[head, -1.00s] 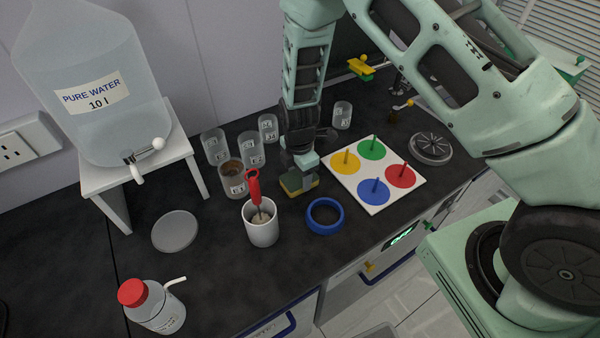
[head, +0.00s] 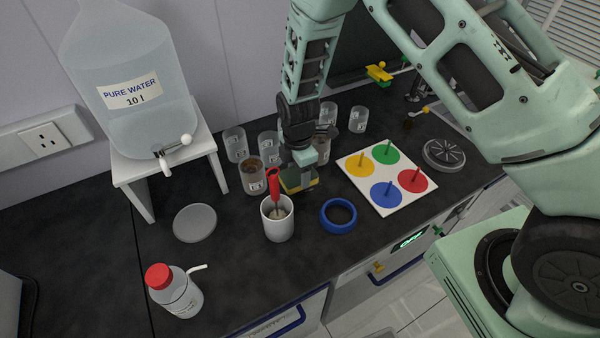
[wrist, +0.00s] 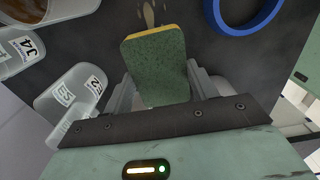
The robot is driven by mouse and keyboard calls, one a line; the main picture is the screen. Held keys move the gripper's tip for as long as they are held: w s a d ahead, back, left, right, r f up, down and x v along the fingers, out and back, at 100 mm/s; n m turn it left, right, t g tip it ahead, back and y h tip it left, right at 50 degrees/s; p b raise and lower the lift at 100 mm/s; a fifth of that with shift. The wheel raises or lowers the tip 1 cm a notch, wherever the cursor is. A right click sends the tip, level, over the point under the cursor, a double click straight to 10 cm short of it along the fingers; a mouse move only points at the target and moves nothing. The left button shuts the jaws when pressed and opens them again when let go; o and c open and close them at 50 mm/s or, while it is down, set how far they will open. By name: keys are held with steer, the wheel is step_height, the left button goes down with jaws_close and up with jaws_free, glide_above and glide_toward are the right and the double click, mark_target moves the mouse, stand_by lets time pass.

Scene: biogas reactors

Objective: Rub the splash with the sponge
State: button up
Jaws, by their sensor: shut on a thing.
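My gripper (head: 300,170) points down over the dark bench and is shut on the sponge (head: 299,184), which is green with a yellow layer. The wrist view shows the sponge (wrist: 155,66) between the two fingers (wrist: 160,90). The sponge is low, just behind and right of the white mug (head: 277,220); I cannot tell whether it touches the bench. A small tan mark (wrist: 148,13) at the top edge of the wrist view, just beyond the sponge, may be the splash. I cannot make out the splash in the head view.
The mug holds a red-handled tool (head: 273,185). Several beakers stand behind and left of the gripper, one with brown contents (head: 254,178). A blue ring (head: 338,216) lies to the right, before a board with coloured discs (head: 366,193).

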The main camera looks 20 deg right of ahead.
steer(key=shift+r+p, duration=0.85)
steer(key=shift+r, duration=0.9)
